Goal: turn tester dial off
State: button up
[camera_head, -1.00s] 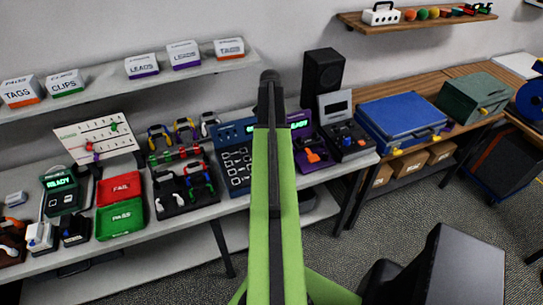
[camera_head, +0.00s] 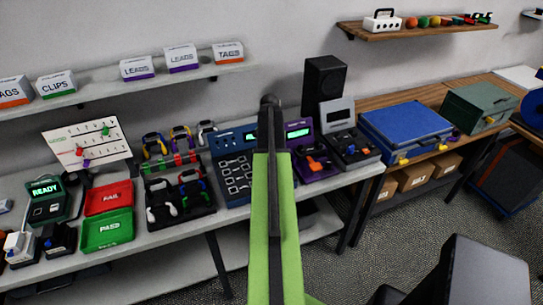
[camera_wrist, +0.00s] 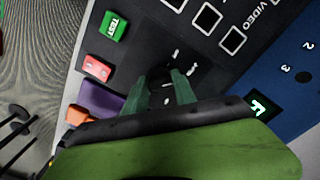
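The tester is a blue console (camera_head: 222,139) with a dark panel (camera_head: 236,172) of white-outlined ports, behind my arm in the head view. In the wrist view its panel (camera_wrist: 222,52) carries the word VIDEO, with a green TEST button (camera_wrist: 114,27) and a red button (camera_wrist: 97,68) on the left. My gripper (camera_wrist: 165,90) is over the lower part of this panel. Its two green fingers are apart, on either side of a dark round shape that looks like the dial (camera_wrist: 161,76). White marks show just beyond it. Whether the fingers touch it is unclear. My arm hides the gripper in the head view.
A purple unit (camera_head: 322,172) with an orange part stands right of the tester, then a black box (camera_head: 352,150) and a speaker (camera_head: 322,84). A dark tray of leads (camera_head: 181,205) and red and green trays (camera_head: 108,197) lie left. A shelf (camera_head: 150,80) hangs above.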

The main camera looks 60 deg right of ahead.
grip_shut()
jog(key=shift+s+d, duration=0.1)
jog(key=shift+d, duration=0.35)
jog(key=shift+a, duration=0.5)
jog(key=n, duration=0.4)
jog(key=shift+n, duration=2.6)
